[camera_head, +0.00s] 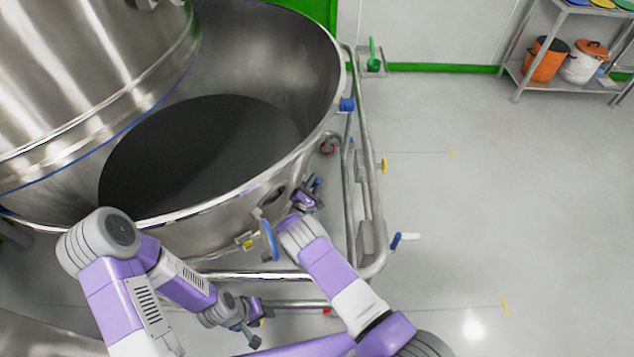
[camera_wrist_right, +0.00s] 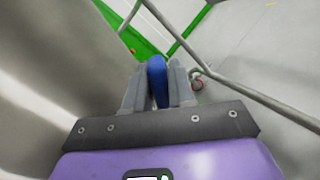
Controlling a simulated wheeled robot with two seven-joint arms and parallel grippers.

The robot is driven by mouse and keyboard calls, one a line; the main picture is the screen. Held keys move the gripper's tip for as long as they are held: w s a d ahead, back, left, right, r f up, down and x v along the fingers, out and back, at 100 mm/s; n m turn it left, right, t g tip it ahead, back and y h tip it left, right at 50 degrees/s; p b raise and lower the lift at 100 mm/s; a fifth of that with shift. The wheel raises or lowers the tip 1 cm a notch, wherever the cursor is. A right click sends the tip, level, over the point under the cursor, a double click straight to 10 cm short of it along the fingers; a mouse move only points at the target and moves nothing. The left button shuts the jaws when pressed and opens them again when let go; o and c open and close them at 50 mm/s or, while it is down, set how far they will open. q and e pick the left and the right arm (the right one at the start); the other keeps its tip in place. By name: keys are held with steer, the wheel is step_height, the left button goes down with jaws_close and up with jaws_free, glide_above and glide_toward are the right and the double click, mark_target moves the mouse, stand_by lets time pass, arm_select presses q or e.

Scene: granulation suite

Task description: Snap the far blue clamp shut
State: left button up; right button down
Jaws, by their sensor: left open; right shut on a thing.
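My right gripper (camera_head: 314,188) is beside the outer wall of the large steel vessel (camera_head: 225,235). It is shut on a blue clamp part (camera_wrist_right: 157,80), which shows between its fingers in the right wrist view. In the head view, only a small bit of blue (camera_head: 317,182) shows at the fingertips. My left gripper (camera_head: 254,325) is open and empty, low in front of the vessel.
A steel tube frame (camera_head: 383,230) runs round the vessel, with a blue-and-white handle (camera_head: 402,240). A shelf (camera_head: 518,80) with bins stands far right. The floor at right is clear.

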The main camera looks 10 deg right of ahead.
steer(key=shift+a+f, duration=0.1)
steer(key=c, duration=1)
jaws_free()
steer(key=shift+c, duration=0.2)
steer(key=shift+s, duration=0.1)
